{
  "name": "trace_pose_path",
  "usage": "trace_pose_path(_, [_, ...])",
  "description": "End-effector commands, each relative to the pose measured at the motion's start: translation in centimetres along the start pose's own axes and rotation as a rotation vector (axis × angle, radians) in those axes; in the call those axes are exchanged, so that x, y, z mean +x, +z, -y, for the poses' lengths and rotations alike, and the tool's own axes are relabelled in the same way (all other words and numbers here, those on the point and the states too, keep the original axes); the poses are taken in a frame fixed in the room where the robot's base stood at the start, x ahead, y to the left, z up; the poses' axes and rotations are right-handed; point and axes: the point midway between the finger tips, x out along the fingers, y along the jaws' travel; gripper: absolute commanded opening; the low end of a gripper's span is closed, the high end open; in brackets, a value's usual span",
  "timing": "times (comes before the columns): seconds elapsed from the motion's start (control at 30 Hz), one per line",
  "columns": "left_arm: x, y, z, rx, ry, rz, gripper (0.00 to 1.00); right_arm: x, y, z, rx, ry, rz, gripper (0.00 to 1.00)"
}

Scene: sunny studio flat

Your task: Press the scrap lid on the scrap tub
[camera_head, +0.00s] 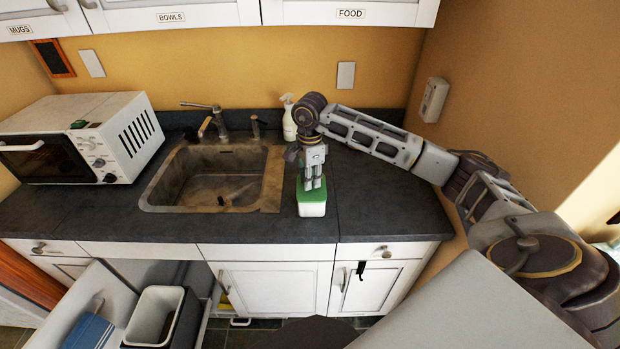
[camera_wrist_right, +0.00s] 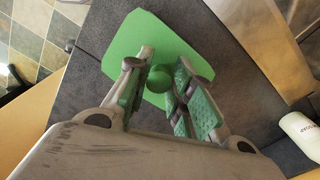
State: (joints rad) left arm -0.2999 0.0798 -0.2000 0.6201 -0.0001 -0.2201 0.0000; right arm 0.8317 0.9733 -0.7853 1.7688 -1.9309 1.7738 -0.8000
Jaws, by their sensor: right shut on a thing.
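The scrap tub (camera_head: 311,209) is a small white box standing on the dark counter to the right of the sink. The green scrap lid (camera_head: 304,195) lies over its top; the head view does not show clearly whether it is fully seated. In the right wrist view the lid (camera_wrist_right: 150,38) shows from above with a round green knob (camera_wrist_right: 161,78) at its middle. My right gripper (camera_head: 313,184) points down over the tub. In the right wrist view its fingers (camera_wrist_right: 165,82) are shut on the knob of the lid. My left gripper is not in view.
A sink (camera_head: 212,180) with a tap is left of the tub. A microwave (camera_head: 80,137) is at the far left. The counter (camera_head: 385,205) right of the tub is clear. A bin (camera_head: 157,316) sits below, in front.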

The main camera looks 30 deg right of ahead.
Motion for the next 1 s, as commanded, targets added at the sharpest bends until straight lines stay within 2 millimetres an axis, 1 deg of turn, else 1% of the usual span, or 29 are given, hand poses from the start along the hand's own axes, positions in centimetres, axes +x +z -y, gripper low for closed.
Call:
trace_pose_path(0.1, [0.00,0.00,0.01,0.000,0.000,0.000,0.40,-0.01,0.00,0.01,0.000,0.000,0.000,0.00])
trace_pose_path(0.13, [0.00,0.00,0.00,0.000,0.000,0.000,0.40,-0.02,-0.01,0.01,0.000,0.000,0.000,0.27])
trace_pose_path(0.3, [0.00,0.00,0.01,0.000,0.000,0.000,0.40,-0.01,0.00,0.01,0.000,0.000,0.000,0.48])
trace_pose_path(0.53, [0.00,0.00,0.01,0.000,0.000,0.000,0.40,-0.01,0.00,0.01,0.000,0.000,0.000,0.48])
trace_pose_path(0.7, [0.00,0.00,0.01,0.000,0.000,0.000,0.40,0.00,0.00,0.00,0.000,0.000,0.000,0.69])
trace_pose_path(1.0, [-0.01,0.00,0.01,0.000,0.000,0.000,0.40,-0.01,0.00,0.01,0.000,0.000,0.000,0.69])
